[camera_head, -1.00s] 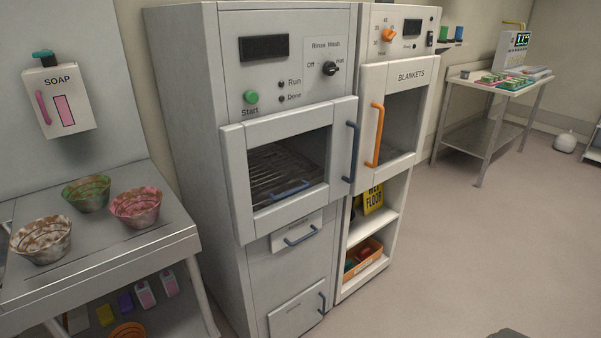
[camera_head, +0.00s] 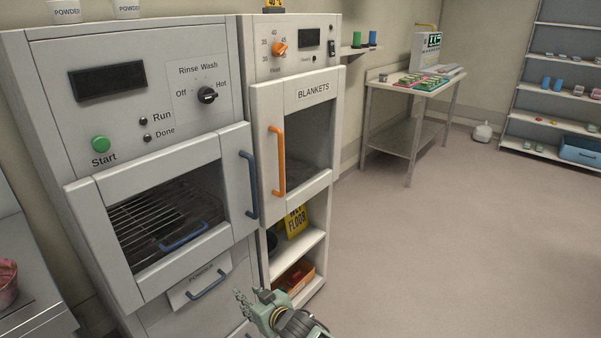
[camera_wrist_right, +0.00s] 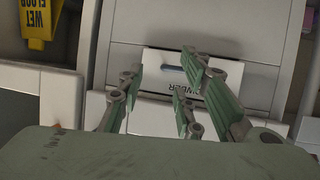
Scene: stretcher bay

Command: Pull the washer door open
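The washer (camera_head: 130,70) is the grey cabinet on the left in the head view. Its windowed door (camera_head: 150,160) looks shut, with a wire rack showing through the glass. A vertical blue handle (camera_head: 248,186) is on the door's right side. My right gripper (camera_head: 252,297) is low at the bottom of the head view, below the handle and apart from it. Its green fingers are spread and empty; they also show in the right wrist view (camera_wrist_right: 160,95), in front of the powder drawer (camera_wrist_right: 160,68). My left gripper is not in view.
The blanket warmer (camera_head: 295,95), with an orange handle (camera_head: 277,162), stands close on the right. The drawer's blue handle (camera_head: 208,284) sticks out below the washer door. A metal table (camera_head: 385,103) and shelves (camera_head: 560,55) are farther back. The floor at right is clear.

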